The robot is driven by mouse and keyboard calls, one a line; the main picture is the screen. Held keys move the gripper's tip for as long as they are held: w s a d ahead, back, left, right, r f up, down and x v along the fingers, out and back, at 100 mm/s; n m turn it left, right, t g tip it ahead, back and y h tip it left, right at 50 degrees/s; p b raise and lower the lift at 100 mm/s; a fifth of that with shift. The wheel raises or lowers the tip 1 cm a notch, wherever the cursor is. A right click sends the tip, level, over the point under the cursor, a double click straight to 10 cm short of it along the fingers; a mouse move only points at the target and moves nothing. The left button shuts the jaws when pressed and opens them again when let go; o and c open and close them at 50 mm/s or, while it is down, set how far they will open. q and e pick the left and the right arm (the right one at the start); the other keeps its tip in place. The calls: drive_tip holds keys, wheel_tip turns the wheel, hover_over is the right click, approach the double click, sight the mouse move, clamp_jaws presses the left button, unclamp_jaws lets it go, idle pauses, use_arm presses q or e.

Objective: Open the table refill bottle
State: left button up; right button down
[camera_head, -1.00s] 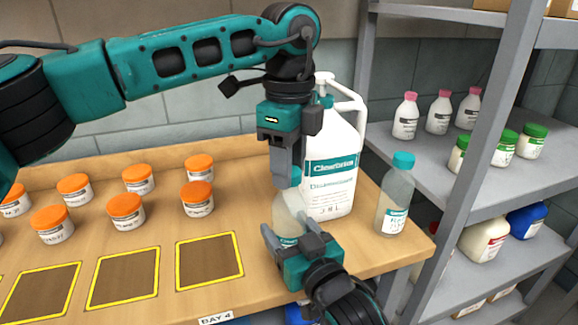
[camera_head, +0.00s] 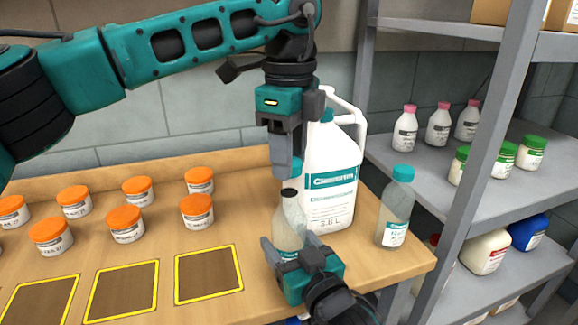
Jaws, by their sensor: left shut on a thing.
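A clear refill bottle (camera_head: 289,222) stands upright on the wooden table, its dark neck opening uncovered. My left gripper (camera_head: 287,168) points down just above that neck and is shut on a teal cap (camera_head: 297,166), mostly hidden by the fingers. The cap is apart from the bottle. The bottle's lower front is partly hidden by this gripper.
A large white jug (camera_head: 333,180) stands close behind the bottle. A second clear bottle with a teal cap (camera_head: 395,208) stands to the right. Several orange-lidded jars (camera_head: 126,224) and yellow-framed squares (camera_head: 208,274) lie left. Grey shelves (camera_head: 455,170) hold bottles at right.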

drive_tip(key=shift+c, duration=0.2)
unclamp_jaws()
drive_tip(key=shift+s, duration=0.1)
